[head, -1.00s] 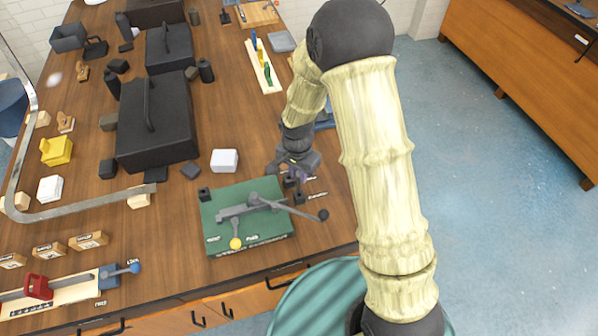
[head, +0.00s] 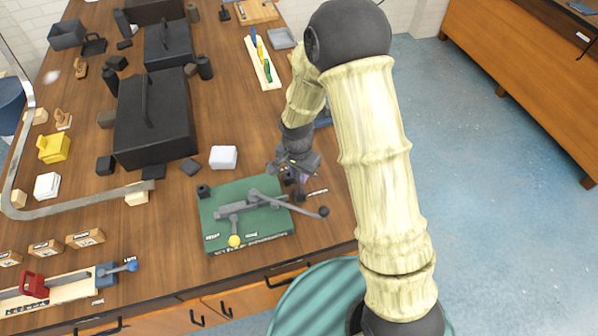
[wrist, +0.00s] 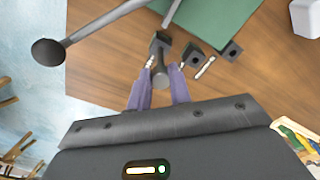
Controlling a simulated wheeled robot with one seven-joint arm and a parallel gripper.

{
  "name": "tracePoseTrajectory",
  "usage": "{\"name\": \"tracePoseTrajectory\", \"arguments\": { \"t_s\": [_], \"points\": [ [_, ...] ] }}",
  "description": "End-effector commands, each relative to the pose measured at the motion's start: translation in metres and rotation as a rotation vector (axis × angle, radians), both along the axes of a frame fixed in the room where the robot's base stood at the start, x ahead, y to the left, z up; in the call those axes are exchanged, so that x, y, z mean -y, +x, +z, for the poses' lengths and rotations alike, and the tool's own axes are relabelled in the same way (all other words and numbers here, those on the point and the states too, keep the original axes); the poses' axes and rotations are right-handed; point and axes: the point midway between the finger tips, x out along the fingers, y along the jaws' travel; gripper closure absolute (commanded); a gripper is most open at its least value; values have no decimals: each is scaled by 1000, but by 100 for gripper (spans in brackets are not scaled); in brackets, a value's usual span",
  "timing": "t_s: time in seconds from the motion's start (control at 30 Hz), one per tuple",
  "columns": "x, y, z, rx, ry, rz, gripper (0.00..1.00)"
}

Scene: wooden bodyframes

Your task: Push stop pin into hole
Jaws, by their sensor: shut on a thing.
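My gripper (wrist: 160,82) is shut on a dark grey round pin (wrist: 160,68), gripped between its purple fingers in the wrist view. The pin's far end is close to a dark block (wrist: 161,42); I cannot tell whether it touches or enters it. Two more small dark blocks, one (wrist: 194,56) beside the pin and one with a hole (wrist: 232,51), stand to the right. In the head view my gripper (head: 298,178) is just right of the green board (head: 212,196), low over its right edge. The pin is mostly hidden there.
A grey lever with a black knob (head: 323,212) reaches off the board's right edge, near my gripper; the knob also shows in the wrist view (wrist: 48,52). A white box (head: 223,157) stands behind the board.

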Motion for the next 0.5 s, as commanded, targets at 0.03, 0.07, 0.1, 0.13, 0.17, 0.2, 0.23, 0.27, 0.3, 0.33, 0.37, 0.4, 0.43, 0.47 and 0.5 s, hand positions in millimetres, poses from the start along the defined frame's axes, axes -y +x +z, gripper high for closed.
{"name": "tracePoseTrajectory", "arguments": {
  "t_s": [0.03,0.07,0.1,0.13,0.17,0.2,0.23,0.27,0.3,0.33,0.37,0.4,0.43,0.47,0.5],
  "points": [
    [0,0,-2,0,0,0,100],
    [0,0,-3,0,0,0,100],
    [0,0,-3,0,0,0,100],
    [0,0,-4,0,0,0,100],
    [0,0,-5,0,0,0,100],
    [0,0,-5,0,0,0,100],
    [0,0,-6,0,0,0,100],
    [0,0,-7,0,0,0,100],
    [0,0,-7,0,0,0,100],
    [0,0,-8,0,0,0,100],
    [0,0,-9,0,0,-1,100],
    [0,0,-9,0,0,-1,100],
    [0,0,-10,0,0,-1,100],
    [0,0,-11,0,0,-1,100],
    [0,0,-11,0,0,-1,100]
  ]
}}
